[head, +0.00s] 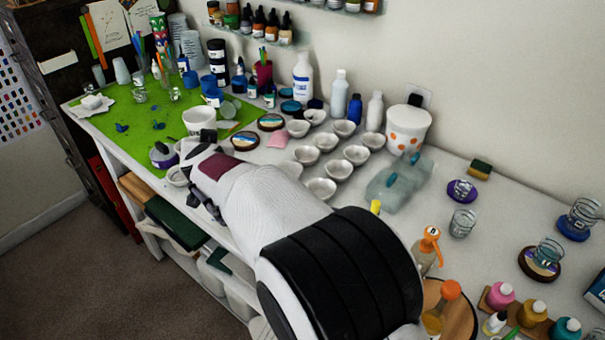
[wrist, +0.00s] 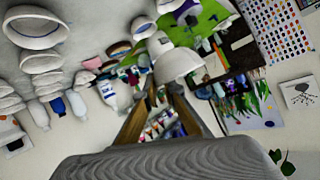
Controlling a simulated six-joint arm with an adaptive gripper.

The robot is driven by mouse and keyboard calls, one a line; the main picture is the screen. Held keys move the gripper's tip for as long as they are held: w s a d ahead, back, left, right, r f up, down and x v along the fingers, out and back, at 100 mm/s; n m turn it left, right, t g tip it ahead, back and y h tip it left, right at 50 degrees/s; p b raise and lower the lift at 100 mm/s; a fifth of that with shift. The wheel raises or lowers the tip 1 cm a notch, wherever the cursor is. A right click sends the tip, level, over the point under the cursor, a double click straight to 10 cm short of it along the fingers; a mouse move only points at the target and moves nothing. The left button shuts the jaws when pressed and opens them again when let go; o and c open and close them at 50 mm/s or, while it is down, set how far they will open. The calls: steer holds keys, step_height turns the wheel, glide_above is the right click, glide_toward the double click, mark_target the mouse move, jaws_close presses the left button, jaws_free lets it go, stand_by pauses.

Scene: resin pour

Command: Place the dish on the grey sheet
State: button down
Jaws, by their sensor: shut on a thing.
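My gripper (head: 203,190) is at the front edge of the white table, left of centre in the head view, and partly hidden by my own arm. It is shut on a small white dish (head: 177,176), which shows just beyond the gripper. In the wrist view the dish (wrist: 180,64) is at the tips of my gripper (wrist: 166,92). A grey, slightly teal sheet (head: 382,196) lies on the table at the right, far from the gripper, with small blue-green things on it.
Several white dishes (head: 320,188) stand in rows between the gripper and the grey sheet. A white spotted pot (head: 408,128) stands behind the sheet. A green mat (head: 112,142) with cups and bottles covers the left. Bottles and jars (head: 500,295) crowd the front right.

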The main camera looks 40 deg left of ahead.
steer(key=shift+w+d+f, duration=0.1)
steer(key=shift+w+f, duration=0.05)
steer(key=shift+f, duration=2.3)
steer(key=shift+f, duration=0.15)
steer(key=shift+f, duration=3)
steer(key=shift+f, duration=1.85)
steer(key=shift+f, duration=0.15)
steer(key=c, duration=2.1)
jaws_free()
steer(key=shift+c, duration=0.2)
